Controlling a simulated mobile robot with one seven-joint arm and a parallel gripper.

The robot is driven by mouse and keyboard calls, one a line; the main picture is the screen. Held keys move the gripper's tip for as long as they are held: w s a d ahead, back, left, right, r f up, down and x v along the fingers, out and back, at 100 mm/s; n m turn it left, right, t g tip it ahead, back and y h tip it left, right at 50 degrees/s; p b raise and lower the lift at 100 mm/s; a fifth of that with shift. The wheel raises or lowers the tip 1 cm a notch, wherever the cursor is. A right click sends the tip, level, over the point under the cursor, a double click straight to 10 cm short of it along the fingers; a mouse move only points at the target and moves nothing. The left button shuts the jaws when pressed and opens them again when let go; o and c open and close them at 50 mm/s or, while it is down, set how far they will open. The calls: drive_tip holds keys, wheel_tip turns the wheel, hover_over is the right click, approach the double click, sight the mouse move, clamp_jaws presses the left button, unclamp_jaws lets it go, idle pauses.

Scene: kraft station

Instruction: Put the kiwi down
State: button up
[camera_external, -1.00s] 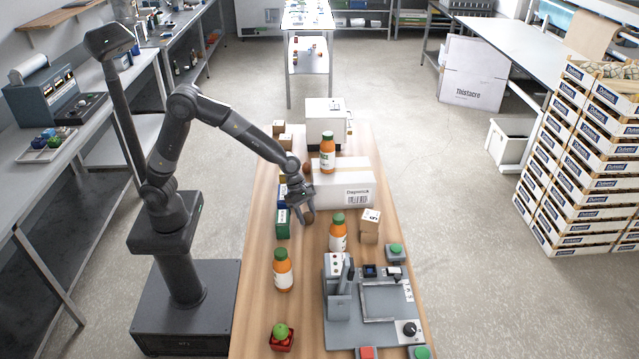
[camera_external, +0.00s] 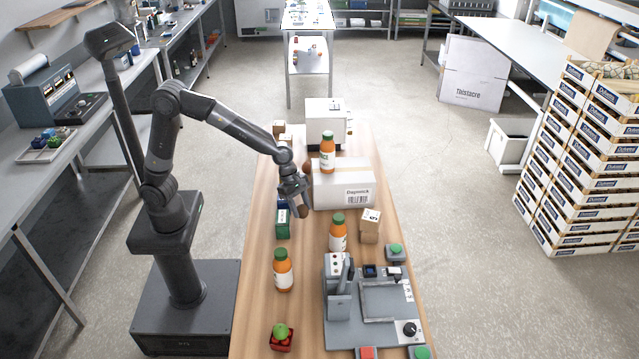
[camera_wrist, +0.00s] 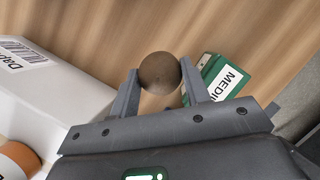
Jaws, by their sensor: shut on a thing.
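The kiwi (camera_wrist: 160,72) is a round brown fruit between the two fingers of my gripper (camera_wrist: 160,90) in the wrist view. The fingers are shut on it. Bare wooden table shows around it, and a dark patch like a shadow lies just below it in the picture. In the external view my gripper (camera_external: 296,206) is over the left half of the table, with the kiwi (camera_external: 302,212) low at its tip. It is just left of the white box and by the green box. I cannot tell whether the kiwi touches the table.
A green box (camera_external: 283,224) stands close on one side and a white carton (camera_external: 343,190) on the other. Orange bottles (camera_external: 338,234) (camera_external: 283,270), small cartons (camera_external: 369,226) and a grey machine (camera_external: 370,300) stand nearer. Bare table lies between the bottles.

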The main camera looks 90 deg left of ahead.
drive_tip(key=s+d+r, duration=0.5)
drive_tip(key=s+d, duration=0.1)
drive_tip(key=w+a+r+n, duration=0.1)
drive_tip(key=w+a+r, duration=0.6)
drive_tip(key=w+a, duration=0.3)
drive_tip(key=w+a+r+n, duration=0.1)
drive_tip(key=w+a+r, duration=0.7)
drive_tip(key=w, duration=0.4)
drive_tip(key=w+a+f+n+y, duration=0.1)
drive_tip(key=w+a+f, duration=0.2)
drive_tip(key=a+f, duration=0.7)
drive_tip(key=w+a+f+n, duration=0.1)
drive_tip(key=w+a+f, duration=0.3)
drive_tip(key=a, duration=1)
drive_tip(key=shift+n+t, duration=0.3)
drive_tip(key=shift+t, duration=0.1)
drive_tip(key=f, duration=0.3)
drive_tip(key=s+f, duration=0.1)
drive_tip(key=f, duration=0.3)
drive_tip(key=shift+s+a, duration=0.2)
drive_tip(key=shift+f, duration=2.3)
drive_tip(key=shift+f, duration=0.1)
